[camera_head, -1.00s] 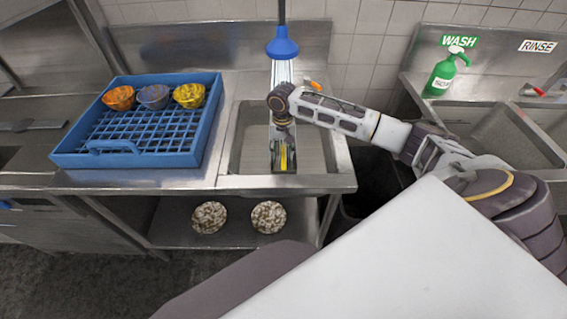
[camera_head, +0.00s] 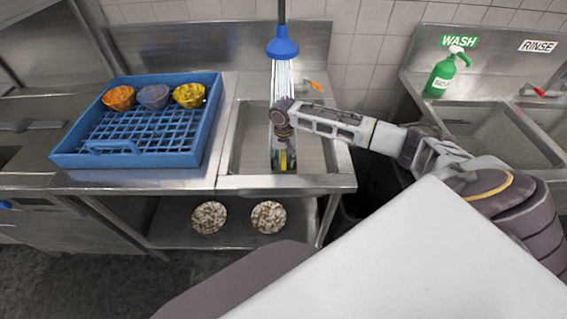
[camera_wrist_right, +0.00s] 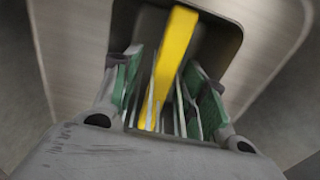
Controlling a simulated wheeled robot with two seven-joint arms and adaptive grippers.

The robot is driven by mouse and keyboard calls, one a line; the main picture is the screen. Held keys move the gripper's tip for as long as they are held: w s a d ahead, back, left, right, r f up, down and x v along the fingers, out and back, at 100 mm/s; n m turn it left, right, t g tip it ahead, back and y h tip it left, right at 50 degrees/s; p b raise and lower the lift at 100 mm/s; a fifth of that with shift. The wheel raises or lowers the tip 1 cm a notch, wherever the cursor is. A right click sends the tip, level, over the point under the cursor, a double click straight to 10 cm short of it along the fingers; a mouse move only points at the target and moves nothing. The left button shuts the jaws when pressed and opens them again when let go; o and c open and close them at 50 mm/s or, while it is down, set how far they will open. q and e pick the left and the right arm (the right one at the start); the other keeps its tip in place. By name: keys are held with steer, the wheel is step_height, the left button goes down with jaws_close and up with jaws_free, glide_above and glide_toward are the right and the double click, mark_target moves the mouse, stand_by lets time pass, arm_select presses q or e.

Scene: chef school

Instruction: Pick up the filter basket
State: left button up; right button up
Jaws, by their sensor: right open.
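A yellow upright strip (camera_head: 284,161), which looks like the filter basket's handle, shows in the sink in the head view. In the right wrist view the yellow strip (camera_wrist_right: 176,52) runs between the green-padded fingers of my right gripper (camera_wrist_right: 168,88). This gripper is open around the strip, and I cannot tell whether either finger touches it. In the head view my right gripper (camera_head: 283,148) points down into the sink. The basket's body is hidden or blurred. My left gripper is out of view.
The sink (camera_head: 318,152) has raised walls around the gripper. A blue sprayer (camera_head: 282,47) hangs behind my wrist. A blue rack (camera_head: 205,125) with several bowls stands left. Two speckled plates (camera_head: 209,217) (camera_head: 268,217) lie on the lower shelf. A green soap bottle (camera_head: 441,76) stands right.

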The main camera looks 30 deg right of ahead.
mark_target(283, 157)
stand_by(0.4)
jaws_close()
stand_by(0.4)
steer(key=shift+r, duration=5)
